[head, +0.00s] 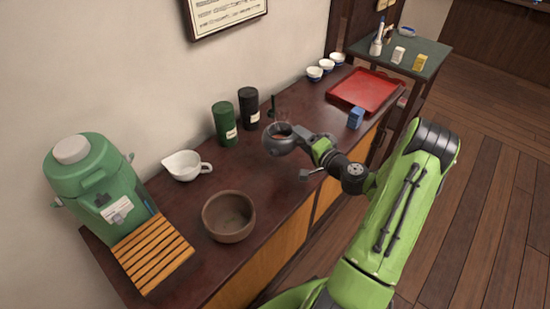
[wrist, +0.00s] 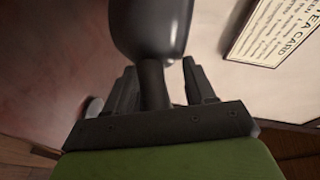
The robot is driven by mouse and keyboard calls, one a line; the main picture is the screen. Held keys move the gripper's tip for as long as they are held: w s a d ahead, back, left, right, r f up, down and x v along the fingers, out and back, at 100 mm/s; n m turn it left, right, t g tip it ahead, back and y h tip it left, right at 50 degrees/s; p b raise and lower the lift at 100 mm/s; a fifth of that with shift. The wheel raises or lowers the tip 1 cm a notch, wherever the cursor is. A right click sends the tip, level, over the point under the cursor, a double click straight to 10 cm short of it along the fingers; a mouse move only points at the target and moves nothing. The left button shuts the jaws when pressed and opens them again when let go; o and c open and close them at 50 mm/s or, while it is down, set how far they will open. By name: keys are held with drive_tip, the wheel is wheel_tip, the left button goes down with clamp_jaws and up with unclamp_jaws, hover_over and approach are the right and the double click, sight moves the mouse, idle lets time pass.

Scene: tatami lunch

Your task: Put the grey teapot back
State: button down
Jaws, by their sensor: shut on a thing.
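The grey teapot (head: 273,148) is round and dark grey, with an open top and something reddish inside. It is over the middle of the dark counter in the head view; I cannot tell how far above the surface it is. My gripper (head: 306,143) is at its right and shut on its handle. In the wrist view, the dark handle (wrist: 154,85) stands between the fingers of my gripper (wrist: 160,85), and the grey body of the teapot (wrist: 150,30) shows at the top. The teapot's underside is hidden.
On the counter (head: 262,193) stand a brown bowl (head: 229,216), white pitcher (head: 184,166), green canister (head: 224,124), black canister (head: 248,108), blue box (head: 355,118), red tray (head: 366,91) and white cups (head: 326,66). A green dispenser (head: 95,185) and wooden slatted board (head: 152,255) are at left.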

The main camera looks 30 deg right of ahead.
wheel_tip(320, 180, down, 6)
drive_tip(key=shift+s+r+b, duration=0.15)
drive_tip(key=shift+r+b, duration=0.05)
drive_tip(key=shift+b, duration=0.7)
wheel_tip(320, 180, down, 4)
drive_tip(key=shift+f+b, duration=0.1)
drive_tip(key=shift+b, duration=0.6)
drive_tip(key=shift+c, duration=1.9)
unclamp_jaws()
